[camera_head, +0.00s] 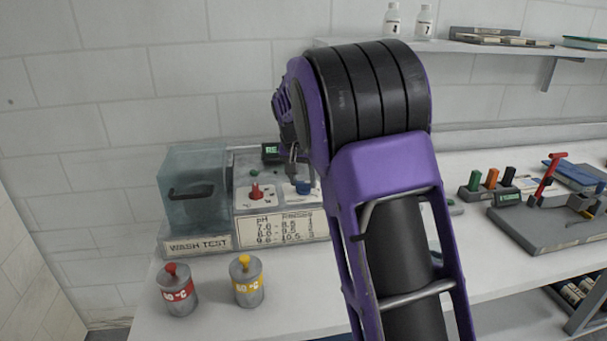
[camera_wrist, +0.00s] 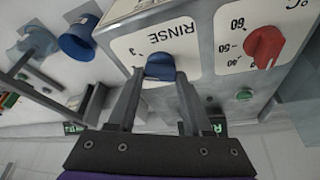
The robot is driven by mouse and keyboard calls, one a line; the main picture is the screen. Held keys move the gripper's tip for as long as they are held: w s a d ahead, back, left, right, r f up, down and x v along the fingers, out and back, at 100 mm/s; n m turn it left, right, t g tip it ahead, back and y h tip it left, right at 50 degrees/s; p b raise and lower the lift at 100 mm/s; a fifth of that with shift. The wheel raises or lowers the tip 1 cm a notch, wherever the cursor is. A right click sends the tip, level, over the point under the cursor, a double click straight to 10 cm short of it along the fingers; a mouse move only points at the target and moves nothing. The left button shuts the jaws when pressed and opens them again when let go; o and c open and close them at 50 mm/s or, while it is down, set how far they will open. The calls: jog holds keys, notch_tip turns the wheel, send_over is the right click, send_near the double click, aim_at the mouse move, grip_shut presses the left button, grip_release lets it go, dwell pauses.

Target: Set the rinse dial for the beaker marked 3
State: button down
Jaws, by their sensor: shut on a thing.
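The washer (camera_head: 237,226) has a clear lidded chamber on its left and a white dial panel on its right. The blue rinse dial (camera_wrist: 160,66) sits under the word RINSE in the wrist view, and it also shows in the head view (camera_head: 299,187). My gripper (camera_wrist: 158,84) has one finger on each side of this dial and is shut on it. One number mark shows beside the dial; the fingers and knob may hide others. A printed chart (camera_head: 288,229) headed pH is on the washer's front. I cannot make out a beaker marked 3.
A red temperature dial (camera_wrist: 264,46) is next to the rinse dial. Two cans, one red-banded (camera_head: 178,290) and one yellow-banded (camera_head: 246,281), stand in front of the washer. My arm hides the bench middle.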

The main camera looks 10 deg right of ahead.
jog(key=shift+a+m+g+h+p, duration=0.15)
jog(key=shift+m+h+p, duration=0.25)
jog(key=shift+m, duration=0.6)
jog(key=shift+m+g+h+p, duration=0.25)
jog(key=shift+m+h+p, duration=0.1)
jog(key=shift+m, duration=0.65)
jog(key=shift+c, duration=1.6)
grip_release()
jog(key=shift+r, duration=0.15)
jog(key=p+v, duration=0.1)
jog(key=v, duration=1.6)
jog(key=shift+w+r, duration=0.15)
jog(key=shift+w, duration=0.05)
